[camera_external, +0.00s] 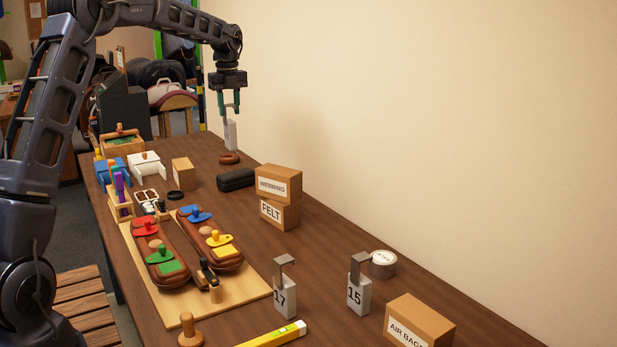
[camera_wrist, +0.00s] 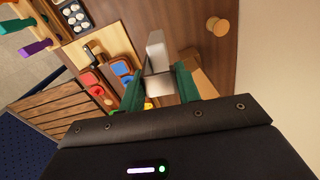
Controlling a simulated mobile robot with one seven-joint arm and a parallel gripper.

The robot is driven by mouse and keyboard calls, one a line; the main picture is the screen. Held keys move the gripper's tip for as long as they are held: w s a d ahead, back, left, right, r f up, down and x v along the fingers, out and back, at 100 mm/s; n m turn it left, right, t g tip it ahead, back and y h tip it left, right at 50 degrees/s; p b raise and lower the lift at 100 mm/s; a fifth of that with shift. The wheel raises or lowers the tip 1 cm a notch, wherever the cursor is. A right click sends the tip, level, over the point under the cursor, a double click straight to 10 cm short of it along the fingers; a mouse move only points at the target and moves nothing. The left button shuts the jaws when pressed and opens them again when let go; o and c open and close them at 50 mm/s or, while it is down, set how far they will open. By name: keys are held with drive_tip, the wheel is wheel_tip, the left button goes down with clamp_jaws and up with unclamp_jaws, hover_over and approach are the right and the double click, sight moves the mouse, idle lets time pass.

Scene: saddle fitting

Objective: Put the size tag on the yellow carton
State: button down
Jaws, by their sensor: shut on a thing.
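My gripper (camera_external: 229,108) is shut on a pale grey size tag (camera_external: 231,135) and holds it upright above the far end of the table. The number on this tag cannot be read. In the wrist view my gripper (camera_wrist: 160,88) has its teal fingers on either side of the tag's metal upper part (camera_wrist: 157,60). Two similar tags stand on the table, marked 17 (camera_external: 285,297) and 15 (camera_external: 359,294). No carton is plainly yellow. A small plain tan box (camera_external: 182,172) stands left of the held tag, and brown cartons stand at the right.
A brown ring (camera_external: 229,158) lies below the held tag, near a black case (camera_external: 236,180). The WEBBING carton (camera_external: 279,183) is stacked on the FELT carton (camera_external: 280,212). An AIR BAGS carton (camera_external: 420,320) is in front. A wooden board (camera_external: 180,308) bears coloured parts. The wall borders the right.

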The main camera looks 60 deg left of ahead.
drive_tip(key=w+d+r+m, duration=0.25)
drive_tip(key=w+d, duration=0.25)
drive_tip(key=d, duration=1.2)
drive_tip(key=w+d+r+m, duration=0.1)
drive_tip(key=w+d+m, duration=0.3)
drive_tip(key=d, duration=1.3)
drive_tip(key=w+d+r+m, duration=0.15)
drive_tip(key=w+d, duration=0.45)
drive_tip(key=d, duration=1.1)
drive_tip(key=s+d+r+m, duration=0.1)
drive_tip(key=s+d+m, duration=0.15)
drive_tip(key=d, duration=0.95)
drive_tip(key=s+d+r+m, duration=0.2)
drive_tip(key=s+d, duration=0.1)
drive_tip(key=d, duration=0.9)
drive_tip(key=s+d+r+m, duration=0.1)
drive_tip(key=s+d, duration=0.3)
drive_tip(key=d, duration=0.3)
drive_tip(key=s+d+m, duration=0.2)
drive_tip(key=s+d, duration=0.2)
drive_tip(key=d, duration=0.4)
drive_tip(key=s+d+r+m, duration=0.1)
drive_tip(key=s+d, duration=0.3)
drive_tip(key=d, duration=0.3)
wheel_tip(320, 180, down, 20)
drive_tip(key=shift+s, duration=0.15)
drive_tip(key=shift+f, duration=0.1)
drive_tip(key=c, duration=1)
unclamp_jaws()
